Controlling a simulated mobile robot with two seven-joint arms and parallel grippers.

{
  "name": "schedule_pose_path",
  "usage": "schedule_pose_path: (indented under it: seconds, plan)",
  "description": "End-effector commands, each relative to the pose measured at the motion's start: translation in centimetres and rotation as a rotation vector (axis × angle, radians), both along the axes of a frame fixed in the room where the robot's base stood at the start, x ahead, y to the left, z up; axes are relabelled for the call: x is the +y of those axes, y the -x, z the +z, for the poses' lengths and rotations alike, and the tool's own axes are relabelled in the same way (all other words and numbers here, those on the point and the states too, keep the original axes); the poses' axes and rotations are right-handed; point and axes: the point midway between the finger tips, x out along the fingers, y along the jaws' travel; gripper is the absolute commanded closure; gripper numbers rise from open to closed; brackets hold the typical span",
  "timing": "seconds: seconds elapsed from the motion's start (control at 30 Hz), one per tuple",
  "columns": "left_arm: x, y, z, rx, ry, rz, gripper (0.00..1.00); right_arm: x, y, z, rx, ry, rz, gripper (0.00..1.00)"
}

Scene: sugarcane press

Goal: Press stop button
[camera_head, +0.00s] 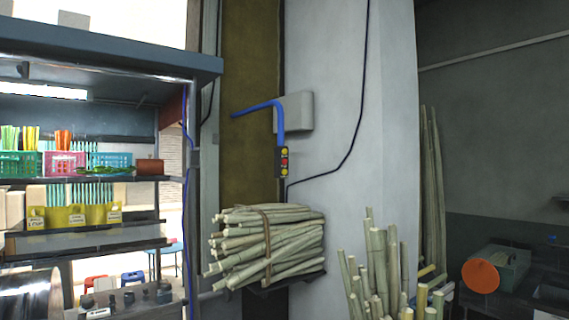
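A small dark control box (277,162) hangs at the lower end of a bent blue pipe (262,106) in the middle of the view. Its face carries a red button (284,162) between yellow ones above and below. I cannot read any label, so which button is the stop button is not certain; the red one stands out. Neither of my grippers shows in the head view, and nothing touches the box.
A tied bundle of cane (245,240) rests on a wall shelf below the box. More cane (377,270) stands upright to the right. A grey wall box (299,112) sits behind the pipe. A shelf unit (100,180) with colored baskets fills the left.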

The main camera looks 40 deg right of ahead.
Motion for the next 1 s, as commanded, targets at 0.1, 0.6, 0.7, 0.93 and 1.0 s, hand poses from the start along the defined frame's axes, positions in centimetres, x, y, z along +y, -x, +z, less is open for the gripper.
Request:
schedule_pose_path:
  seconds: [0.1, 0.6, 0.7, 0.93, 1.0]
  plan:
    - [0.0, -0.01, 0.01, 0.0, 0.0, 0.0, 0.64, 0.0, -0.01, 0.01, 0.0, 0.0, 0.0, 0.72]
    - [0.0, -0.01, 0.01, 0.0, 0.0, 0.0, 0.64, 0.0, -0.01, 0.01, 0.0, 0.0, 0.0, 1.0]
    - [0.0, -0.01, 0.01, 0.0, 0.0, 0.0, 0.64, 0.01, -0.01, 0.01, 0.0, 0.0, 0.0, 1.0]
    - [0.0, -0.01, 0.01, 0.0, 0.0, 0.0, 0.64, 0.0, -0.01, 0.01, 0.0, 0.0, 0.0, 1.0]
    - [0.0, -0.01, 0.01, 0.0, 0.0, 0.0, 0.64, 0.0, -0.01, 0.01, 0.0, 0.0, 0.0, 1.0]
